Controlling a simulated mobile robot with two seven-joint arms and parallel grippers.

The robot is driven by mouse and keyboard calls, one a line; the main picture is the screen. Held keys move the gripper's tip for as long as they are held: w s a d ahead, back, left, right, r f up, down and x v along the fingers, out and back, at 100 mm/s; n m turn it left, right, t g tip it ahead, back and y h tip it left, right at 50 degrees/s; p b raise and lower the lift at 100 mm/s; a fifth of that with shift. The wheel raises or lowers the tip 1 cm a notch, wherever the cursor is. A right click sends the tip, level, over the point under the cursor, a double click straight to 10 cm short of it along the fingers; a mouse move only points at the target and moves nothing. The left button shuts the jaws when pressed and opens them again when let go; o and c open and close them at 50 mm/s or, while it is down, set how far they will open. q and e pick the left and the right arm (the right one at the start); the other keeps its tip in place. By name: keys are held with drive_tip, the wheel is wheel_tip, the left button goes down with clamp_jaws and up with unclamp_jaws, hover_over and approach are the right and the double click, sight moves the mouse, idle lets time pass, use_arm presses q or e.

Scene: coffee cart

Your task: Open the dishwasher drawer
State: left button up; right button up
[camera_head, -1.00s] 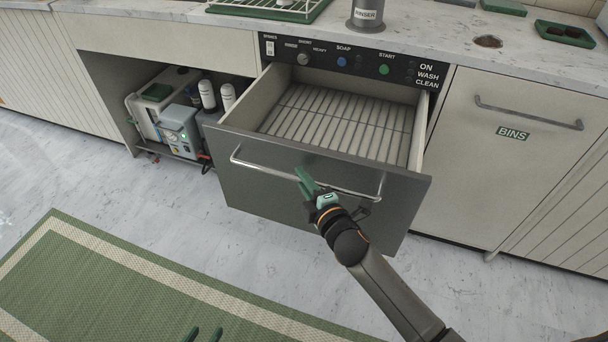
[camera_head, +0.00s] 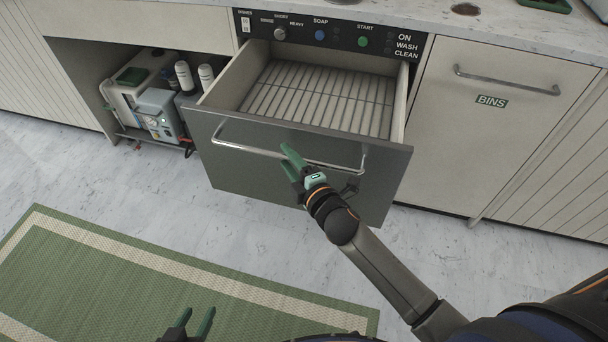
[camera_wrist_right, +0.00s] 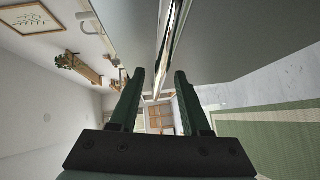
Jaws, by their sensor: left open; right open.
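The dishwasher drawer (camera_head: 240,165) is pulled well out below its control panel (camera_head: 330,32). Its empty slatted rack (camera_head: 320,98) shows inside. A silver bar handle (camera_head: 245,148) runs across the grey front. My left gripper (camera_head: 195,322) is open and empty, low over the rug, at the bottom edge.
An open bay (camera_head: 75,62) with a machine and white bottles (camera_head: 184,76) lies left of the drawer. A closed BINS door (camera_head: 500,140) with a bar handle is on the right. A green rug (camera_head: 120,280) covers the front floor.

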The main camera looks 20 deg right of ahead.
use_arm(q)
drive_tip(key=shift+w+d+r+p, duration=0.1)
drive_tip(key=shift+r+p, duration=0.35)
drive_tip(key=shift+p, duration=0.15)
use_arm(e)
drive_tip(key=v, duration=1.1)
use_arm(q)
drive_tip(key=shift+r, duration=0.1)
use_arm(e)
drive_tip(key=s+f+m+g, duration=0.7)
drive_tip(key=s+f+m, duration=0.6)
drive_tip(key=m, duration=0.3)
use_arm(q)
drive_tip(key=s+a+r+p, duration=0.1)
drive_tip(key=a+r+p, duration=0.2)
drive_tip(key=r+p, duration=0.9)
drive_tip(key=p, duration=0.4)
drive_tip(key=shift+s+r+n+y+p, duration=0.25)
drive_tip(key=shift+n+y+p, duration=0.05)
drive_tip(key=shift+y+p, duration=0.1)
use_arm(e)
wheel_tip(320, 180, up, 13)
drive_tip(key=s+d+h, duration=0.1)
drive_tip(key=shift+d+f+m, duration=0.25)
drive_tip(key=shift+d+m, duration=0.05)
drive_tip(key=shift+m, duration=0.1)
use_arm(q)
drive_tip(key=shift+f, duration=0.1)
use_arm(e)
drive_tip(key=shift+s, duration=0.1)
